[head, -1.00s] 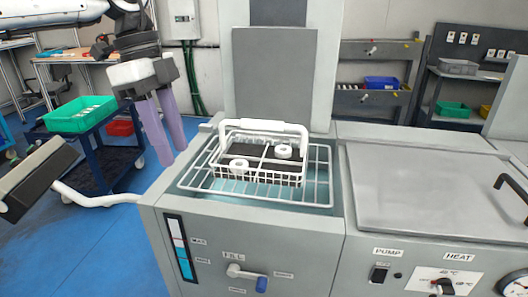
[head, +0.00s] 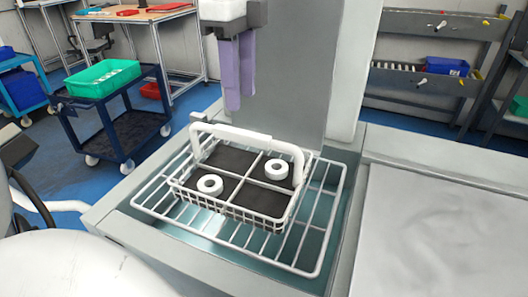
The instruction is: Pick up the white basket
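The white basket (head: 246,213) is a wire basket with a dark floor, split into compartments. It stands on a wire rack (head: 303,269) over a basin, with its white handle (head: 232,134) raised above its far side. Two white rings, one at the front left (head: 210,184) and one at the back right (head: 277,170), lie in separate compartments. My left gripper (head: 236,103) hangs fingers down above and behind the handle in the picture, apart from the basket. Its two purple fingers look slightly apart and hold nothing. My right gripper is out of view.
A grey upright panel (head: 318,75) stands behind the basin. A flat grey lid (head: 440,235) lies to the right. A blue cart (head: 125,130) with a green bin (head: 102,78) stands at the back left. Shelves line the back right.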

